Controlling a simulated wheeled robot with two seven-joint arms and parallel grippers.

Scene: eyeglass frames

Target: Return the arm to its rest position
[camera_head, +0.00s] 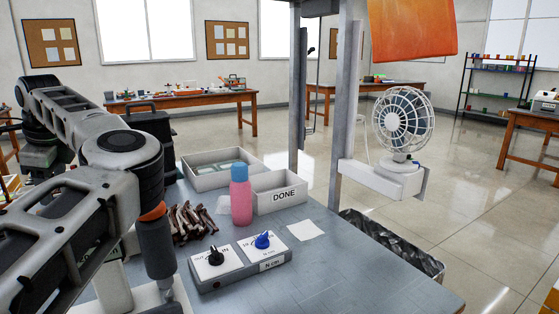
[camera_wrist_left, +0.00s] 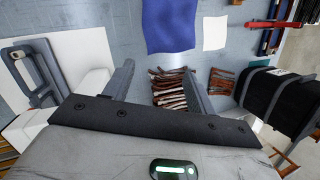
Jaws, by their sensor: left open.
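My left arm (camera_head: 85,225) reaches in from the left in the head view and covers the left part of the workbench; its gripper is not clearly seen there. In the left wrist view my left gripper (camera_wrist_left: 158,80) shows two grey fingers spread apart, with nothing held between them. A pile of brown eyeglass frames (camera_wrist_left: 170,90) lies below, seen between the fingers and apart from them. The pile also shows on the workbench in the head view (camera_head: 188,222). My right gripper is in neither view.
The grey workbench (camera_head: 345,270) holds a pink bottle (camera_head: 241,195), a white DONE bin (camera_head: 279,192) and a control box with two knobs (camera_head: 240,262). A grey-orange tool (camera_head: 155,245) stands close to my arm. A black case (camera_wrist_left: 280,100) and blue cloth (camera_wrist_left: 168,25) show in the wrist view.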

